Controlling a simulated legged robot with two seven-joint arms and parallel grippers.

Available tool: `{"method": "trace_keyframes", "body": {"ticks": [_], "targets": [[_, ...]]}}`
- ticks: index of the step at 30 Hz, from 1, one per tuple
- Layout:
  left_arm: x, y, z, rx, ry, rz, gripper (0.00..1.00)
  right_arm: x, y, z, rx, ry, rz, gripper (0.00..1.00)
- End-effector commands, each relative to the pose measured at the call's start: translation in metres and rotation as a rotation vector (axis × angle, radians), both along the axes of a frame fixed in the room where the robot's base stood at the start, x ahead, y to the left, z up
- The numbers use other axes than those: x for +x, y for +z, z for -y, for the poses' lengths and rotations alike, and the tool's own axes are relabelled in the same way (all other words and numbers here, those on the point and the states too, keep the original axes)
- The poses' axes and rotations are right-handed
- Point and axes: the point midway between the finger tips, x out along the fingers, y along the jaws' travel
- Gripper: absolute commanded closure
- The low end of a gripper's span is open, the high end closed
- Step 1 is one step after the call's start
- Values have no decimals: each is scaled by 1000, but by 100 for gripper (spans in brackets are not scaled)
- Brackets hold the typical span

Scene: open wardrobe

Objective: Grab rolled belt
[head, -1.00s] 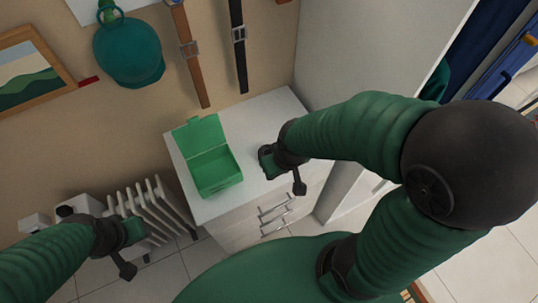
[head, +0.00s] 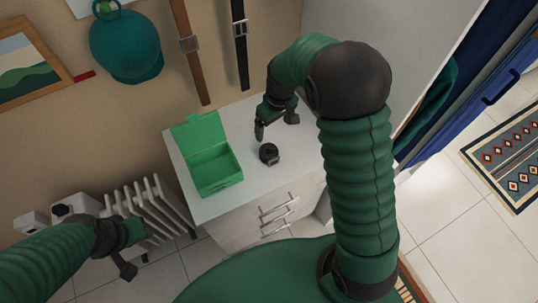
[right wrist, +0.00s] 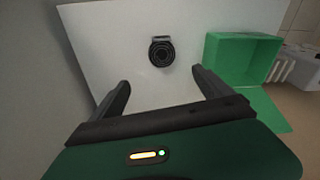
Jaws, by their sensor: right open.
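The rolled belt (head: 269,153) is a small black coil lying on the white dresser top (head: 240,187), right of the green box. In the right wrist view the rolled belt (right wrist: 161,51) shows as a dark spiral beyond the fingertips, roughly between their lines. My right gripper (head: 276,122) is open and empty, just behind and above the belt, not touching it. Its two fingers frame the lower middle of the right wrist view (right wrist: 162,82). My left gripper (head: 130,250) hangs at the lower left near the radiator, far from the belt; its jaw gap is unclear.
An open green box (head: 214,168) stands on the dresser beside the belt; it also shows in the right wrist view (right wrist: 240,58). A white radiator (head: 152,212) is at the left.

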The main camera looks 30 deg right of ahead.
Motion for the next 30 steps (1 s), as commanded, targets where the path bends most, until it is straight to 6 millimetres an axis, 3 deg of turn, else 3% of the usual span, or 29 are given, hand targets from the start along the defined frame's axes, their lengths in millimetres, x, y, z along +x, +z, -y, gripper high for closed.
{"method": "trace_keyframes", "body": {"ticks": [12, 19, 25, 30], "targets": [[0, 6, 0, 0, 0, 0, 64, 10, -95, -2, 0, 0, -3, 10], [0, 11, 0, 0, 0, 0, 64, 11, -120, -4, 0, 0, -1, 10], [0, 18, 0, 0, 0, 1, 64, 13, -156, -7, 0, 1, 0, 10], [0, 18, 0, 0, 0, 0, 64, 15, -164, -8, 0, 0, 2, 10]]}}
